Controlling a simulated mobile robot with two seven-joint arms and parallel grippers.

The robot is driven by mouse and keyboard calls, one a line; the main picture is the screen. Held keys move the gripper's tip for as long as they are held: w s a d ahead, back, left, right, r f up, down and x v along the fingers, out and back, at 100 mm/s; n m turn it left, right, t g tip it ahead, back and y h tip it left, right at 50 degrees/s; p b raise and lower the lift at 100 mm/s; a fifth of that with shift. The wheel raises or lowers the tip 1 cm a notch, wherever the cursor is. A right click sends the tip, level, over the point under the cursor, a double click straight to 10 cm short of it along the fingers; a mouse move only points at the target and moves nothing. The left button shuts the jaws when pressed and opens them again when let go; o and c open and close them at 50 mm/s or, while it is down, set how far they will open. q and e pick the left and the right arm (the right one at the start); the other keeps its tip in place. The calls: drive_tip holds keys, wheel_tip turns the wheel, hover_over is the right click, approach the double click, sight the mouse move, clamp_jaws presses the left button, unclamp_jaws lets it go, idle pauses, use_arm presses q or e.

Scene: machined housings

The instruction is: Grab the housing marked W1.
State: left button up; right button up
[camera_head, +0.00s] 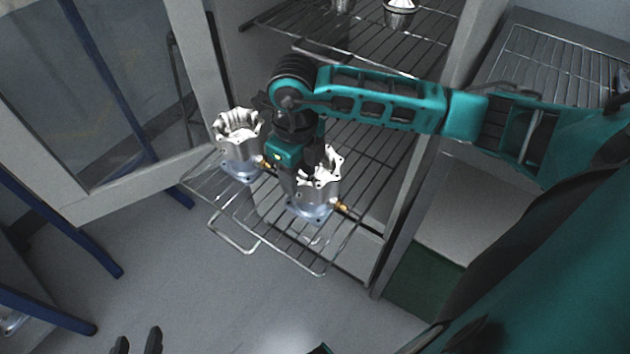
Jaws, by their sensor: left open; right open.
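Two silver machined housings stand upright on the pulled-out lower wire rack: a left housing (240,155) and a right housing (322,194). Each has a scalloped open top and a small brass fitting low on its side. I cannot read a W1 mark on either. My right gripper (312,168) points down at the right housing's top and hides part of its rim. It is open; I cannot tell whether it touches the housing. My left gripper (137,343) shows only as two dark, spread fingertips at the bottom edge, open and empty, far from the housings.
The wire rack (262,228) extends from an open cabinet, with the cabinet door (105,85) swung out at left. An upper shelf (300,28) holds more metal parts (400,14). Blue frame bars (60,232) stand at left. The floor in front of the rack is clear.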

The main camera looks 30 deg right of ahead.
sight(300, 181)
wheel_tip(300, 181, down, 4)
drive_tip(key=shift+s+r, duration=0.1)
drive_tip(key=shift+d, duration=0.1)
clamp_jaws()
idle(0.4)
drive_tip(key=shift+r, duration=0.1)
idle(0.9)
